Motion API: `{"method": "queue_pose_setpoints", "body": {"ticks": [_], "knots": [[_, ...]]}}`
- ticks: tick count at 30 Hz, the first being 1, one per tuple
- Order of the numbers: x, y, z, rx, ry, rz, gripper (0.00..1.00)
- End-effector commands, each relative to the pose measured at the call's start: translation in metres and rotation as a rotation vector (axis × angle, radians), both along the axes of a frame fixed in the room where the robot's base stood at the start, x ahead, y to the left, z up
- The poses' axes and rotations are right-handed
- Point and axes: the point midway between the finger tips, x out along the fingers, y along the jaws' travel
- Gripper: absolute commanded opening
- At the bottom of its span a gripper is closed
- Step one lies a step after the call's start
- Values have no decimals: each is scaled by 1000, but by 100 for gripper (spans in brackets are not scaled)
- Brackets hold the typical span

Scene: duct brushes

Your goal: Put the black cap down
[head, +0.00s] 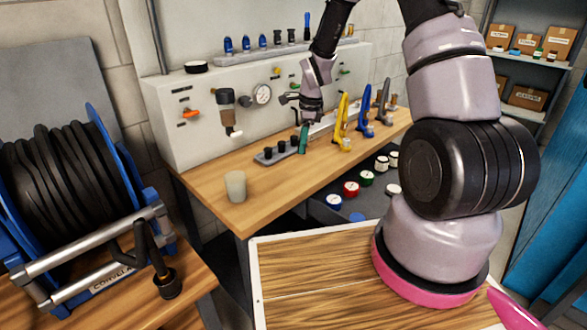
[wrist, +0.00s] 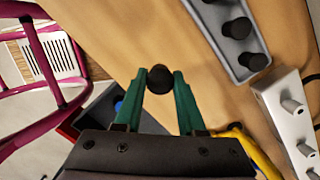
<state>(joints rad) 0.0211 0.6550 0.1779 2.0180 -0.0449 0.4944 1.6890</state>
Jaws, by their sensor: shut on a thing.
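The black cap (wrist: 160,79) sits between the two green fingertips of my gripper (wrist: 159,84) in the wrist view, and the fingers are shut on it. In the head view my gripper (head: 303,142) is low over the wooden bench, just right of a grey holder with black pieces. I cannot make out the held cap in the head view. In the wrist view bare wood shows around the cap; I cannot tell whether the cap touches it.
The grey holder (head: 264,160) with black pieces also shows in the wrist view (wrist: 221,41). A beige cup (head: 236,186) stands at the bench's front left. Yellow (head: 341,122) and blue (head: 364,108) tools stand to the right. An open drawer (head: 320,208) holds coloured caps below.

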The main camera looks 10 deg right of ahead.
Motion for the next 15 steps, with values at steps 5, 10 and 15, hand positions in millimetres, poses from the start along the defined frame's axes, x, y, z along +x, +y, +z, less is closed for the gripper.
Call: {"method": "queue_pose_setpoints", "body": {"ticks": [5,10,15], "knots": [[0,0,-25,0,1,1,0],[0,0,-39,0,2,1,0],[-1,0,-63,0,2,3,0]]}}
